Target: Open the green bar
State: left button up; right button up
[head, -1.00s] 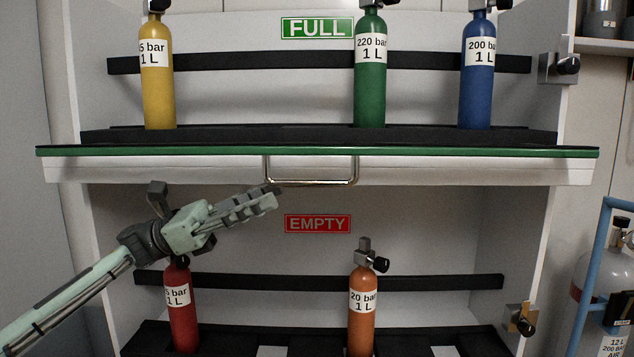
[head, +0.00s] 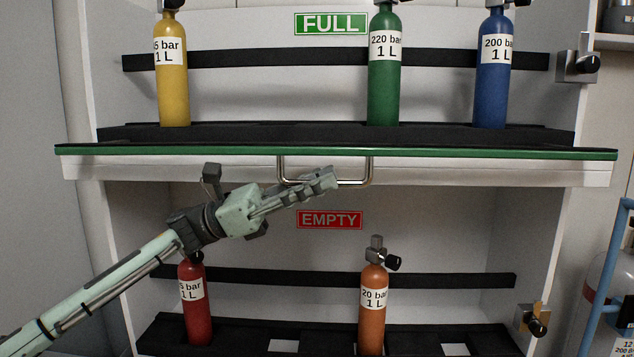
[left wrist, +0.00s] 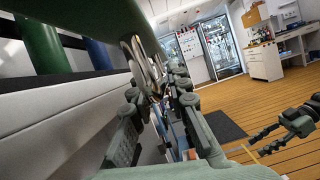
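The green bar (head: 460,154) is the long green edge along the front of the white panel between the upper and lower shelves. A metal loop handle (head: 370,172) hangs below it and also shows in the left wrist view (left wrist: 142,62). My left gripper (head: 328,180) is at the handle, its fingers overlapping the handle's lower bar. In the left wrist view the left fingers (left wrist: 160,95) stand apart, with the handle by the gap between them; contact is unclear. My right gripper (left wrist: 258,143) shows at the right of that view, fingers apart and empty.
Yellow (head: 173,90), green (head: 384,95) and blue (head: 493,95) bottles stand on the upper shelf. Red (head: 196,320) and orange (head: 373,325) bottles stand below. Latches (head: 578,64) sit on the right side. The wooden floor (left wrist: 285,95) is largely clear.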

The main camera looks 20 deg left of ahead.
aim_at(317, 146)
pick_arm(q)
grip_shut()
jog(key=shift+s+r+n, duration=0.15)
jog(key=shift+r+n, duration=0.25)
notch_tip(317, 146, up, 3)
jog(key=n, duration=0.1)
jog(key=n+t, duration=0.1)
jog(key=shift+s+r+n+t+p, duration=0.15)
jog(key=shift+n+t+p, duration=0.15)
jog(key=shift+p, duration=0.05)
jog(key=shift+r, duration=0.45)
jog(key=shift+o, duration=2.4)
grip_release()
pick_arm(e)
jog(key=shift+s+d+f+g+h, duration=0.2)
jog(key=shift+s+d+f+g, duration=0.1)
jog(key=shift+d+f, duration=0.25)
jog(key=shift+s+d+f+g+h, duration=0.2)
jog(key=shift+d+f+g, duration=0.1)
jog(key=shift+f, duration=0.35)
